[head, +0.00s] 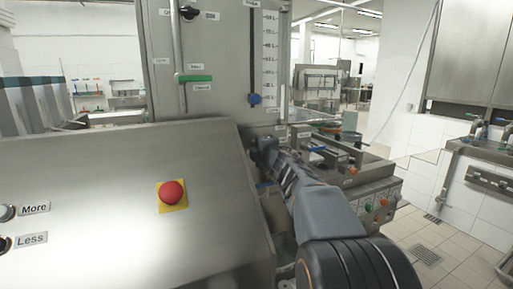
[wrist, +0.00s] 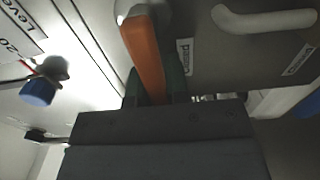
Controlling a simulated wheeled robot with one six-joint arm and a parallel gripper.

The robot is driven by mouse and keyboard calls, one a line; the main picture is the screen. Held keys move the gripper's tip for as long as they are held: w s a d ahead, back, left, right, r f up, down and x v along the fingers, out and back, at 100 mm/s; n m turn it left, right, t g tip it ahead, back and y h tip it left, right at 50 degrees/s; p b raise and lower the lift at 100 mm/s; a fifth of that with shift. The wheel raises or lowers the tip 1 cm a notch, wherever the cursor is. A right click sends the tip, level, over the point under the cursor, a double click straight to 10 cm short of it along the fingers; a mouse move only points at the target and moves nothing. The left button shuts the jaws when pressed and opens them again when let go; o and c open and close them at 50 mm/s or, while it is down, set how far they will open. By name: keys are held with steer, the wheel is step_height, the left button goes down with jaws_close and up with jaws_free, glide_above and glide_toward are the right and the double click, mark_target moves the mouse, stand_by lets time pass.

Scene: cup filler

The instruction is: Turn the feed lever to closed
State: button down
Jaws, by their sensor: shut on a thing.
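The orange lever (wrist: 145,55) runs down from a pale pivot at the top of the wrist view. My gripper (wrist: 154,88) is shut on it, one dark green finger pad on each side. Another label (wrist: 298,61), too small to read surely, lies further right. In the head view my gripper (head: 268,152) reaches the machine below the level scale. The lever cannot be made out there behind my arm.
A blue knob (wrist: 38,92) by the level scale is left of the lever in the wrist view. A pale curved handle (wrist: 265,20) is to its right. A sloped steel panel with a red button (head: 172,192) stands left of my arm. A lower unit (head: 345,170) stands right.

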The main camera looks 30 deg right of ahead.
steer(key=c, duration=1.1)
jaws_free()
steer(key=s, duration=1.3)
steer(key=shift+s+a+p, duration=0.4)
steer(key=shift+p, duration=0.05)
steer(key=shift+s, duration=0.1)
